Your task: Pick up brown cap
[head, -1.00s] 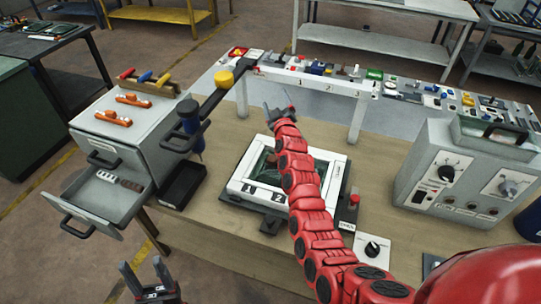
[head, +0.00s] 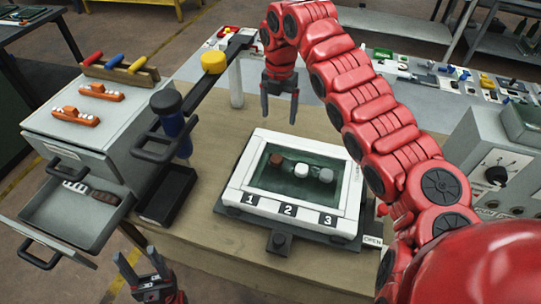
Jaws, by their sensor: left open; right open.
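The brown cap (head: 276,159) lies on the dark green inset of a white-framed box (head: 234,197) on the table. A white cap (head: 301,170) and a grey cap (head: 326,175) lie to its right in a row. My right gripper (head: 279,112) is open and empty, pointing down above the table behind the box, beyond the brown cap and apart from it. My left gripper (head: 136,252) is open and empty at the bottom left, near the table's front edge, far from the caps.
The box front shows numbers 1, 2 and 3. A grey cabinet (head: 95,145) with an open drawer stands at left. A blue-handled tool (head: 172,120) hangs from a black bar beside it. A black tray (head: 165,195) sits left of the box. A control unit (head: 497,150) stands at right.

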